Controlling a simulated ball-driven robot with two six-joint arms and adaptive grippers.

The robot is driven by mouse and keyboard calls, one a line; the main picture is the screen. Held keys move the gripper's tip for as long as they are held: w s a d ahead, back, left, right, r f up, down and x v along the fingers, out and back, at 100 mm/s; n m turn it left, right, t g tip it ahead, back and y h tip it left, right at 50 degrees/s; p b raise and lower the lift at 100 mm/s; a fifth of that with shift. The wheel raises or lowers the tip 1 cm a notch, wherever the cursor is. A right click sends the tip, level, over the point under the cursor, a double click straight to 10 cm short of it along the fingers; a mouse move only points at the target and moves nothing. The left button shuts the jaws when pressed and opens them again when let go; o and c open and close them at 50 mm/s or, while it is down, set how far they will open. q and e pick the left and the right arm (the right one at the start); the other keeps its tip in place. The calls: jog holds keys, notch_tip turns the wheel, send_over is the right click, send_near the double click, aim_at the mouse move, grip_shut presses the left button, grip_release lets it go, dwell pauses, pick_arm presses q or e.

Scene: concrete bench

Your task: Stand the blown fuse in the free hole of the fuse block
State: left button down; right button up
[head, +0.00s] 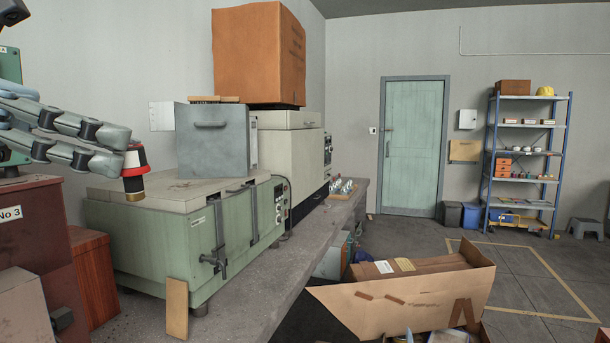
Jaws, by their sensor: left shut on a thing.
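My left gripper (123,152) comes in from the left edge, its fingers pointing right. It is shut on the blown fuse (134,172), a short cylinder with red and dark bands and a brass-coloured lower end. The fuse is roughly upright and held in the air, in front of the green machine in the picture. The fingers cover part of its left side. I cannot pick out the fuse block or its free hole with certainty in this view. My right gripper is not in view.
A green machine (150,228) with a pale lid stands on the concrete bench (262,285). A grey metal box (212,145) sits on it. A wooden strip (177,308) leans against its front. Small shiny parts (342,187) lie farther along. An open cardboard box (415,300) is at right.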

pick_arm(q)
notch_tip(320, 180, down, 34)
jog(key=w+n+t+y+b, duration=0.1)
jog(key=w+n+t+b, duration=0.1)
jog(key=b, duration=1.7)
jog(key=shift+w+d+r+n+t+y, duration=0.15)
jog(key=shift+w+n+t+y, duration=0.25)
jog(key=shift+n+t, duration=0.4)
